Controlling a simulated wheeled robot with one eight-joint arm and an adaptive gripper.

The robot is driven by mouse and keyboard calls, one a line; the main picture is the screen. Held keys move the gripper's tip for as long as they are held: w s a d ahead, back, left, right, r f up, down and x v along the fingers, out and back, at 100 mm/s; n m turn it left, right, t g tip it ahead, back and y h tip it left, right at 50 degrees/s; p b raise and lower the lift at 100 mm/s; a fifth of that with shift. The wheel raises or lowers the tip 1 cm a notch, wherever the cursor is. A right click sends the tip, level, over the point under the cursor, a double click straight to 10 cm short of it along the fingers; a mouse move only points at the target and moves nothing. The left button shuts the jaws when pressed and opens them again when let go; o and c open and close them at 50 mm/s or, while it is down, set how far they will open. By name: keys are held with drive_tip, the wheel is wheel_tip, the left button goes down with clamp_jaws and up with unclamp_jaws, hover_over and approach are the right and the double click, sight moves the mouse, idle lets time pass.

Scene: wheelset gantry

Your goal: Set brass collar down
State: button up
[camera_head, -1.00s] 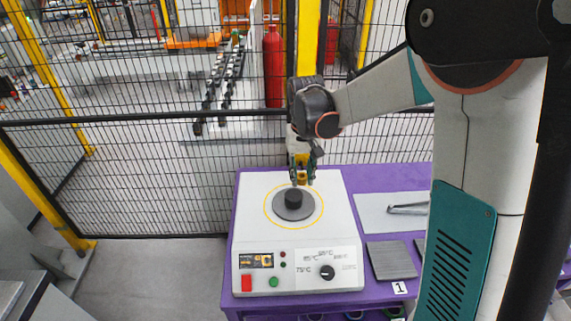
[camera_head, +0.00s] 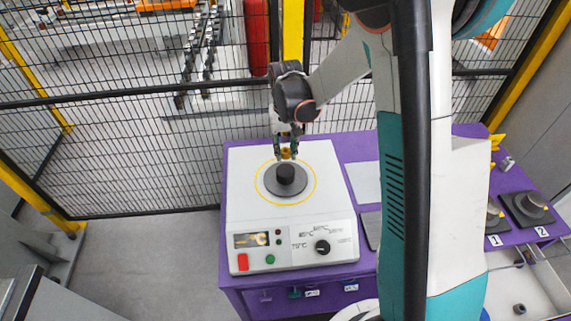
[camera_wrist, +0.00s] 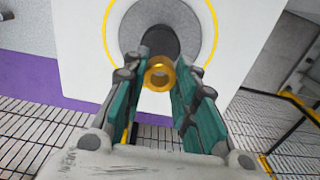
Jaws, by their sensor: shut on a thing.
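The brass collar (camera_wrist: 159,74) is a gold ring held between the fingertips of my gripper (camera_wrist: 159,82) in the wrist view, its hole visible. In the head view my gripper (camera_head: 288,151) is shut on the collar (camera_head: 286,153), at the back side of a dark cylinder (camera_head: 286,173). The cylinder stands on a round grey plate (camera_head: 272,188) inside a yellow ring on the white heater (camera_head: 240,205). In the wrist view the cylinder (camera_wrist: 160,40) is just beyond the collar. I cannot tell whether the collar touches it.
The heater has a front panel with a knob (camera_head: 322,247) and a red button (camera_head: 243,262). It stands on a purple table (camera_head: 355,150). Black mesh fence (camera_head: 130,150) runs behind. Numbered dark pads (camera_head: 520,212) lie at the right.

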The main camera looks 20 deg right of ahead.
sight(286, 170)
drive_tip(key=shift+f+b, duration=0.35)
drive_tip(key=shift+f, duration=2.8)
drive_tip(key=shift+f, duration=0.1)
drive_tip(key=o, duration=1.1)
drive_tip(key=shift+c, duration=0.2)
